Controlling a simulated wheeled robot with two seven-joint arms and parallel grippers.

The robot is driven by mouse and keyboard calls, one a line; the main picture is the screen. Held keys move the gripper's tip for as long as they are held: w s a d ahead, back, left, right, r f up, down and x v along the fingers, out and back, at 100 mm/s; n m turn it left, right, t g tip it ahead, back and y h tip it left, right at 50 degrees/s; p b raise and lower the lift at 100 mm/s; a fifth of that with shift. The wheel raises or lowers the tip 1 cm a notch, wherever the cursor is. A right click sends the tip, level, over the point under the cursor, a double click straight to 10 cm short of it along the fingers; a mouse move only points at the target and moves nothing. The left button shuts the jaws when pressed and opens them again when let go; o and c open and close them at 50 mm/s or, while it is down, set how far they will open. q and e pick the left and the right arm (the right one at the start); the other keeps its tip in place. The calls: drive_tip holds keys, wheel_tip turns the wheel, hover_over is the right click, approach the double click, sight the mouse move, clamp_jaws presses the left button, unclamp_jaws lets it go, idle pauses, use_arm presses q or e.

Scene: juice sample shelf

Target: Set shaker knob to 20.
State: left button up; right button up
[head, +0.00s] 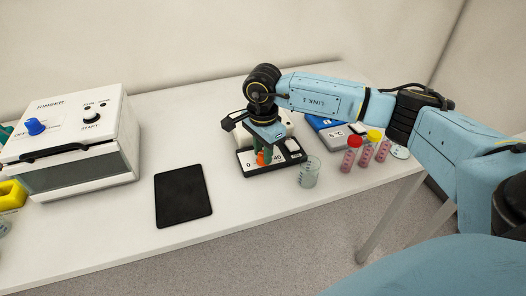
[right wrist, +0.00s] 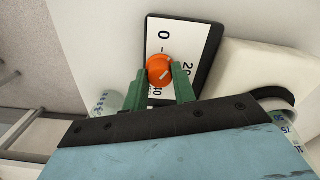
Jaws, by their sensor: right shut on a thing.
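The shaker (head: 247,171) stands on the bench, with a white dial plate marked 0, 20 and 40 on its front. The knob (right wrist: 160,69) shows clearly in the right wrist view, between the green fingers. A small white mark is on its face, on the side toward the 20; its exact reading is too small to tell. My right gripper (head: 265,152) reaches down from above and is shut on the knob; its fingers (right wrist: 159,82) are at either side. My left gripper is out of view.
A clear beaker (head: 306,172) stands close to the shaker's right. Several pink-filled tubes (head: 349,155) and a blue device (head: 330,132) are farther right. A black mat (head: 183,196) and a white rinser (head: 75,140) are to the left.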

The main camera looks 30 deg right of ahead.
drive_tip(key=m, duration=0.5)
drive_tip(key=shift+m, duration=0.3)
drive_tip(key=m, duration=0.5)
drive_tip(key=shift+m, duration=0.4)
drive_tip(key=o, duration=1)
wheel_tip(320, 180, up, 14)
drive_tip(key=shift+f, duration=0.25)
